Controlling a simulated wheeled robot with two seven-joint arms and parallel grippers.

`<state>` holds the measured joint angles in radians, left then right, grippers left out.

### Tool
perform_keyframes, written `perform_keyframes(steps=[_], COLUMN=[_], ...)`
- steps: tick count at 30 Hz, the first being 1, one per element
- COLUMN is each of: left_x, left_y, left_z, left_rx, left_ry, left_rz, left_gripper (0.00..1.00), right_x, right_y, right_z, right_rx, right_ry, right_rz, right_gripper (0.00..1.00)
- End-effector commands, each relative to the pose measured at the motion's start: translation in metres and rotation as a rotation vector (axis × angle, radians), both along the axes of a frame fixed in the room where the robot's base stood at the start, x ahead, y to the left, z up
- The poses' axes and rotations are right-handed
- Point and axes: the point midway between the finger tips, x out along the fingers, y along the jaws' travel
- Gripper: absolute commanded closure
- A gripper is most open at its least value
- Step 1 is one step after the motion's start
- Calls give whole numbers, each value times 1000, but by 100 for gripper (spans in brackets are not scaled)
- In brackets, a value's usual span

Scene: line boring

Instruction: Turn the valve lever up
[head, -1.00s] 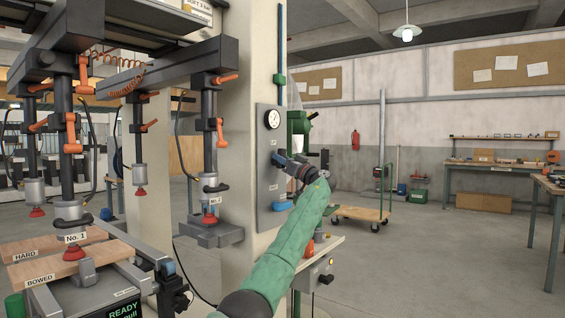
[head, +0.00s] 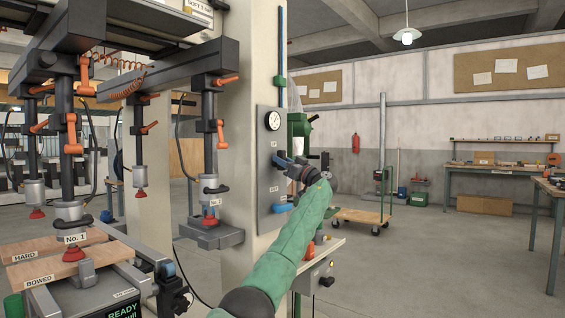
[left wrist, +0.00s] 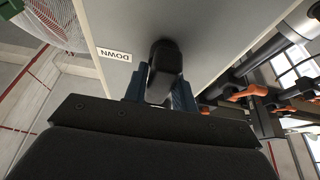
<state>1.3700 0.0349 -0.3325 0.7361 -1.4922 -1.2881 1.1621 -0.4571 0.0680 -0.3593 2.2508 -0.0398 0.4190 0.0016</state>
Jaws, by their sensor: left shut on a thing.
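The grey valve panel (head: 268,180) is on the side of the pale column, with a round gauge (head: 272,120) at its top. My left gripper (head: 285,162) is at the panel's right part, below the gauge, and hides the lever in the head view. In the left wrist view, the blue fingers (left wrist: 160,93) are shut on a black lever end (left wrist: 164,70) in front of the panel. A white label reading DOWN (left wrist: 114,54) shows upside down beside it. The lever's angle is hard to tell. My right gripper is not in view.
A blue part (head: 282,207) sits low on the panel, below my gripper. Clamp arms with orange handles (head: 221,132) stand to the left. A green machine (head: 299,130) is behind the column. A flat trolley (head: 358,216) stands on open floor to the right.

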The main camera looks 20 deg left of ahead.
Motion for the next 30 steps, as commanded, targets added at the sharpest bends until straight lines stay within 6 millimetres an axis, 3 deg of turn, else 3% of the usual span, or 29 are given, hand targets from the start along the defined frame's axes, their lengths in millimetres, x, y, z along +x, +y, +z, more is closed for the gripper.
perform_keyframes(steps=[1, 2, 4, 15, 30], left_x=[1, 1, 0, -1, -21], left_y=[0, 0, 0, -4, -61], left_z=[-3, -3, -3, -3, -29], left_rx=[-2, -2, -1, 0, -1], left_ry=[3, 3, 2, 0, 1], left_rz=[1, 1, 1, -1, -1], left_gripper=[96, 69, 56, 55, 55], right_x=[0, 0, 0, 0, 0], right_y=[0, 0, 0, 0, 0], right_z=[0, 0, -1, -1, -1], right_rx=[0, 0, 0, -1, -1], right_ry=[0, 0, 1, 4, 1], right_rz=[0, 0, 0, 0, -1], right_gripper=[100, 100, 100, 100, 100])
